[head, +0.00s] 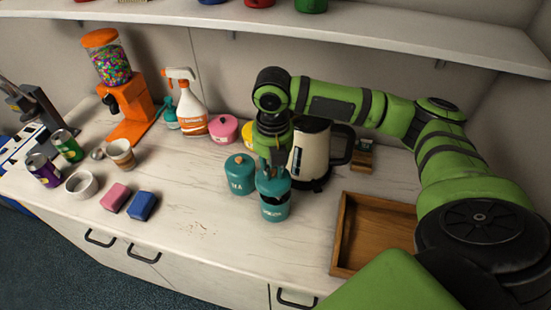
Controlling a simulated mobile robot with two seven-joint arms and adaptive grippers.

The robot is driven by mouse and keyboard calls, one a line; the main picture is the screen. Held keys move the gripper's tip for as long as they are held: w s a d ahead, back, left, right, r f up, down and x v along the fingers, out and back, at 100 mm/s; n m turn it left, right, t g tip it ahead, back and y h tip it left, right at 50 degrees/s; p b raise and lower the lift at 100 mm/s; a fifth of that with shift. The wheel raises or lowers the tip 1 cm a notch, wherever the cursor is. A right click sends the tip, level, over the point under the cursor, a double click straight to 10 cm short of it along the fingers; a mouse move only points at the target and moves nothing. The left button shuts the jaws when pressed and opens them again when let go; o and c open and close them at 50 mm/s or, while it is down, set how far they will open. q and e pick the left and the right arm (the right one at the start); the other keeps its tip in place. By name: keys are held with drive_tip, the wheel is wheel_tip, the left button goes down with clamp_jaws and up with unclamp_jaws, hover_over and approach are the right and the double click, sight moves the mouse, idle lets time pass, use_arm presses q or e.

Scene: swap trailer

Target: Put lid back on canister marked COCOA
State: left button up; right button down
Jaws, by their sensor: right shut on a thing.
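A teal canister (274,212) stands upright near the front middle of the counter. White lettering shows on its front but is too small to read surely. My right gripper (273,166) points down above it and is shut on a teal lid (266,183). The lid is directly over the canister's mouth, with a dark gap showing between them; I cannot tell whether they touch. A second teal canister (240,180), its visible letters ending in "EA", stands just left with its lid on. My left gripper is not in view.
A cream kettle (309,150) stands close behind right, and a wooden tray (345,235) lies to the right. Pink (223,129) and yellow (248,134) canisters stand behind. A pink sponge (116,198) and a blue sponge (142,206) lie left.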

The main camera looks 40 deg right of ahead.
sight(275, 182)
drive_tip(key=shift+d+r+n, duration=0.1)
drive_tip(key=shift+d+n, duration=0.25)
drive_tip(key=shift+n, duration=0.55)
drive_tip(key=shift+w+d, duration=0.1)
wheel_tip(275, 182, down, 4)
drive_tip(key=b, duration=0.5)
drive_tip(key=shift+f+b, duration=0.25)
drive_tip(key=shift+b, duration=0.05)
drive_tip(key=shift+f, duration=1)
drive_tip(key=shift+p, duration=1.1)
drive_tip(key=shift+f+p, duration=0.15)
drive_tip(key=shift+p, duration=0.3)
idle(0.4)
drive_tip(key=shift+p, duration=0.55)
idle(0.4)
